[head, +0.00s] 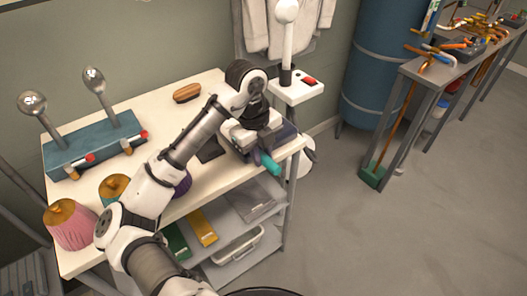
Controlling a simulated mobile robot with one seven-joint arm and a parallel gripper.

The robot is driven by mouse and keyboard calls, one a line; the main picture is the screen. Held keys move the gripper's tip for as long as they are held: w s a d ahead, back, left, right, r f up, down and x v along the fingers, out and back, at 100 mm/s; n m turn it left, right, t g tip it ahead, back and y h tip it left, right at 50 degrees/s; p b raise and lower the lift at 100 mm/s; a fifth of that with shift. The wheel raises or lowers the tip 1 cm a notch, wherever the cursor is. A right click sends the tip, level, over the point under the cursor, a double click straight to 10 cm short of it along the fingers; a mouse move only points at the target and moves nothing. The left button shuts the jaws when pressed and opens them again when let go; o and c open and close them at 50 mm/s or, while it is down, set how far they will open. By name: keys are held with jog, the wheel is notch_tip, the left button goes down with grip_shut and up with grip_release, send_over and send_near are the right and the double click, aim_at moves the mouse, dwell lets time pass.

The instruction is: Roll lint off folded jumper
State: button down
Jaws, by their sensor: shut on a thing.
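My gripper (255,150) is over the right end of the white table (135,107), pointing down. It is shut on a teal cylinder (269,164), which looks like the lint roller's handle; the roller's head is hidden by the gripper. A dark, navy folded cloth (286,136), which looks like the jumper, lies under and beside the gripper near the table's right edge. My gripper and wrist cover much of it. I cannot tell whether the roller touches the cloth.
A wooden brush (187,93) lies at the back. A dark flat piece (210,150) lies left of the gripper. A white stand (296,92) rises behind the right end.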

jog(key=w+d+p, duration=0.4)
jog(key=w+d, duration=0.6)
jog(key=d, duration=0.4)
dwell(1.6)
jog(key=shift+w+r, duration=0.1)
notch_tip(320, 180, up, 7)
jog(key=p, duration=0.1)
jog(key=shift+p, duration=0.3)
dwell(0.4)
jog(key=shift+a, duration=0.1)
dwell(0.3)
